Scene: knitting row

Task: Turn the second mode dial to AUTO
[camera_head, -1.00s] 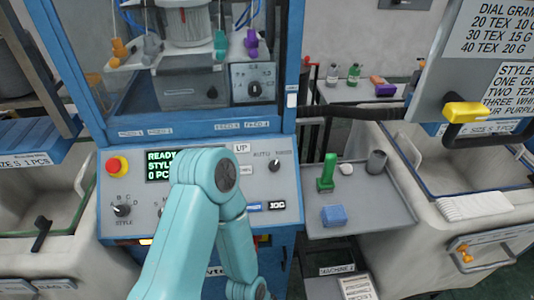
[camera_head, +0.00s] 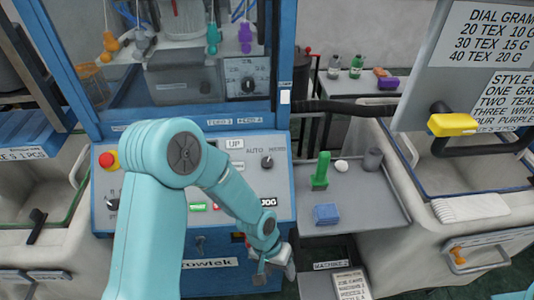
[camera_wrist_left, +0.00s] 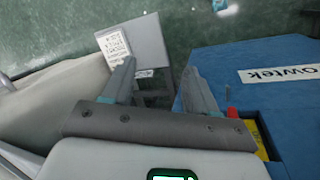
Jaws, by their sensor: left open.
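A dark mode dial (camera_head: 267,161) sits at the upper right of the blue machine's sloping control panel (camera_head: 283,185), below the words AUTO and HAND. Its pointer is too small to read surely. My left gripper (camera_head: 276,270) is below the panel's right front corner, well apart from the dial. In the left wrist view my left gripper (camera_wrist_left: 158,88) is open with nothing between its fingers, pointing down past the machine's blue front (camera_wrist_left: 265,70) toward the floor. My left arm hides the panel's middle and screen. My right gripper is not in view.
A red stop button (camera_head: 108,160) is at the panel's left. Right of the panel, a grey tray (camera_head: 375,210) holds a green upright piece (camera_head: 320,172), a blue block (camera_head: 327,214) and a grey cup (camera_head: 373,159).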

